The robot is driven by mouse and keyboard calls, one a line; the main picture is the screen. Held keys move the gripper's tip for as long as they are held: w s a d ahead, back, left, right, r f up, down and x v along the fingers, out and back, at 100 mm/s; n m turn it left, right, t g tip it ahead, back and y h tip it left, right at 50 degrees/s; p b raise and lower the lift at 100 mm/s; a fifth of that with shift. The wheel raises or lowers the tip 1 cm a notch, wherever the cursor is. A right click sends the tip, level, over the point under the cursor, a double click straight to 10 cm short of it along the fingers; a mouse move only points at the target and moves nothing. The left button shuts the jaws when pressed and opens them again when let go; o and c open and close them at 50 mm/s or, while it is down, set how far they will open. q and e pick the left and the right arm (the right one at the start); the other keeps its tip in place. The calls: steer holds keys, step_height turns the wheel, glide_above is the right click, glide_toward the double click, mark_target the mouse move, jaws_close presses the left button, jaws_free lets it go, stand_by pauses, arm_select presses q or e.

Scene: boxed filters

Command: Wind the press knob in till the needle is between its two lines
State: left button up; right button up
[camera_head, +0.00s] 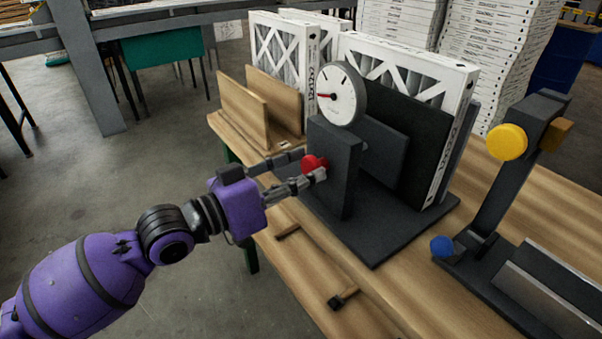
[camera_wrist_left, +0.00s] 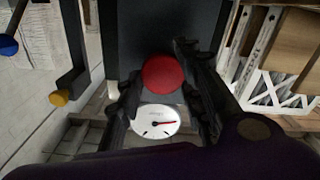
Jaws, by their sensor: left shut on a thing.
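The red press knob (camera_head: 313,162) is on the near face of the dark upright block (camera_head: 338,180) of the press. My left gripper (camera_head: 311,168) is shut on the knob, one finger on each side. In the left wrist view the knob (camera_wrist_left: 163,74) sits between the fingers (camera_wrist_left: 158,80). The round white gauge (camera_head: 344,88) stands above the block; its red needle (camera_head: 327,96) points left in the head view. The gauge (camera_wrist_left: 152,120) also shows in the left wrist view, with several dark marks. I cannot tell which marks are the two lines. My right gripper is out of view.
A white-framed filter (camera_head: 448,145) stands behind the dark press plate (camera_head: 386,148). A wooden rack (camera_head: 243,108) is at the left. A dark stand with a yellow knob (camera_head: 507,142) and a blue knob (camera_head: 441,246) is at the right. Small tools lie on the table's front.

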arm_select(q)
steer(key=shift+s+d+r+m, duration=0.15)
steer(key=shift+r+m, duration=0.1)
steer(key=shift+m, duration=0.05)
stand_by(0.4)
steer(key=o, duration=1.1)
steer(key=shift+c, duration=0.2)
steer(key=shift+s, duration=0.1)
steer(key=shift+f, duration=0.15)
steer(key=v, duration=1.2)
